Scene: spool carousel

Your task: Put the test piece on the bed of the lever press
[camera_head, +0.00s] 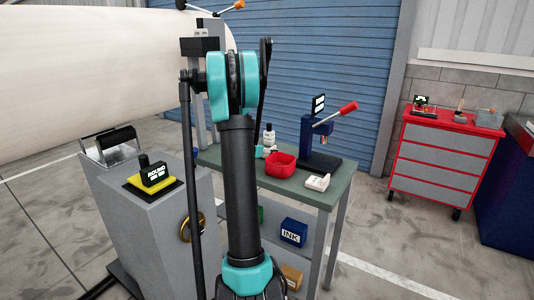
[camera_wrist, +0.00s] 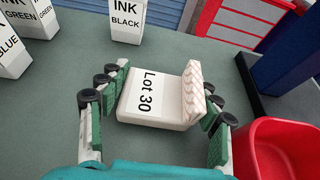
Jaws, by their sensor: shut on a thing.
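The test piece (camera_wrist: 145,105) is a white block labelled "Lot 30" with a ridged raised edge on its right, seen in the wrist view. My gripper (camera_wrist: 165,105) is shut on it, with fingers on both sides. In the head view my gripper (camera_head: 262,151) is largely hidden behind my arm, near the far side of the red bowl. The lever press (camera_head: 320,130) is dark blue with a red-knobbed lever, and stands on the bench to the right. Its base also shows at the wrist view's right (camera_wrist: 262,92). No other thing shows on the visible part of the base.
A red bowl (camera_head: 281,167) stands between me and the press; it also fills the lower right of the wrist view (camera_wrist: 270,140). Ink boxes (camera_wrist: 127,20) stand at the bench's far side. A small white object (camera_head: 316,182) lies near the bench's front edge.

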